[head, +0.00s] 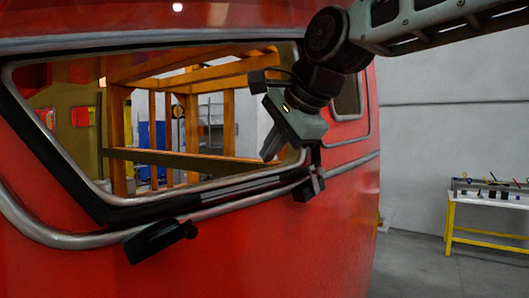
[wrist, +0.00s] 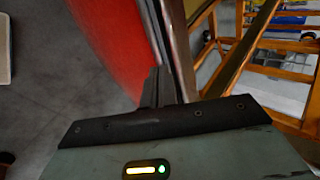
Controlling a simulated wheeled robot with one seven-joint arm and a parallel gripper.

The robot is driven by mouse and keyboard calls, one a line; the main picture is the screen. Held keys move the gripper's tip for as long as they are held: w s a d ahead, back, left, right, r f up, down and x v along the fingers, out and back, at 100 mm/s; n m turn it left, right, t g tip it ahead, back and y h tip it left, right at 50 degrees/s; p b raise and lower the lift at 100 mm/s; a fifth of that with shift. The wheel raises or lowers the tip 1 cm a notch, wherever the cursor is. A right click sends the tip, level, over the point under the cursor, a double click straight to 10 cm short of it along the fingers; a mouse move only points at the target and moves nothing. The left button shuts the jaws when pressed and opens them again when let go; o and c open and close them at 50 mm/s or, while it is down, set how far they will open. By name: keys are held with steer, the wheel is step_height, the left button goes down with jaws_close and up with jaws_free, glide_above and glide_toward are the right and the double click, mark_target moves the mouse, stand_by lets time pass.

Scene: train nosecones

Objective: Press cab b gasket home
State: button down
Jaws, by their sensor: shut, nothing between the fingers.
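The red cab (head: 255,245) fills the head view, with a large window opening in a grey metal frame. A black gasket (head: 72,183) lines the window's left and lower edges. How well it is seated cannot be told. My gripper (head: 269,154) is shut and empty, pointing down at the lower right corner of the window. Whether its tip touches the gasket or edge is unclear. In the wrist view the shut fingers (wrist: 150,90) reach beside the window edge (wrist: 177,45), with the red cab skin (wrist: 115,35) to their left.
Two black fittings stick out below the window, one at lower left (head: 158,240) and one near my gripper (head: 309,187). An orange wooden frame (head: 190,85) shows through the window. A yellow-legged bench (head: 488,198) stands at right, with clear floor before it.

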steer(key=shift+s+d+r, duration=0.25)
steer(key=shift+s+r, duration=0.05)
steer(key=s+d+f+n+g+h+b, duration=0.15)
steer(key=s+f+n+b, duration=0.35)
steer(key=f, duration=0.7)
steer(key=s+d+f+n+g+h+b, duration=0.15)
steer(key=s+f+n, duration=0.25)
steer(key=s+f, duration=0.55)
steer(key=s+d+f+n+g+b, duration=0.2)
steer(key=s+f+n+b, duration=0.2)
steer(key=f, duration=1)
steer(key=s+d+f+n+g+h+b, duration=0.1)
steer(key=s+d+f+n+g+b, duration=0.1)
steer(key=s+d+f+n, duration=0.3)
steer(key=s+f+b, duration=0.1)
steer(key=s+f, duration=0.3)
steer(key=f, duration=0.1)
steer(key=shift+d+f+h, duration=0.2)
steer(key=shift+d+h, duration=0.05)
steer(key=shift+h, duration=0.05)
